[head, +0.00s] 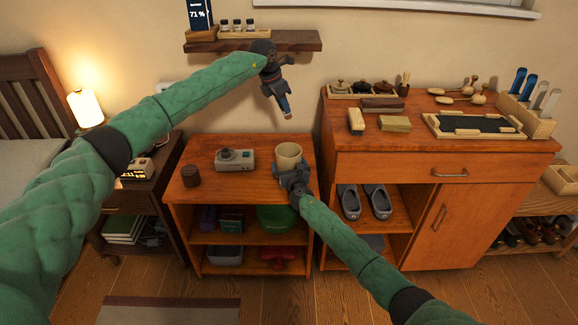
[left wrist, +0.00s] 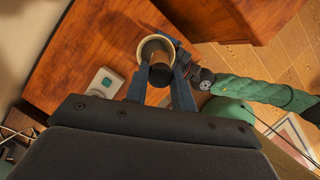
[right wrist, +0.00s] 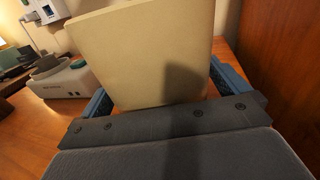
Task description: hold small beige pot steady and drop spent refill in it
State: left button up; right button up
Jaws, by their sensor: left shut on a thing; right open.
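The small beige pot (head: 288,157) stands upright on the low wooden cabinet, and it fills much of the right wrist view (right wrist: 145,55). My right gripper (head: 291,172) is open, with one finger on each side of the pot; I cannot tell whether they touch it. My left gripper (head: 286,108) is raised above the pot, pointing down. In the left wrist view it is shut on a dark brown cylinder, the spent refill (left wrist: 160,75), held in line with the pot's mouth (left wrist: 157,42). The refill is hard to make out in the head view.
A grey device (head: 235,159) and a dark brown round container (head: 191,176) stand left of the pot on the low cabinet (head: 215,190). A wall shelf (head: 225,45) is behind my left gripper. A taller cabinet (head: 420,150) rises close on the right.

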jog(key=c, duration=1)
pick_arm(q)
notch_tip(320, 180, down, 13)
pick_arm(e)
jog(key=shift+c, duration=0.2)
dwell(1.2)
pick_arm(q)
jog(key=o, duration=1)
jog(key=shift+o, duration=0.2)
jog(key=v, duration=1.2)
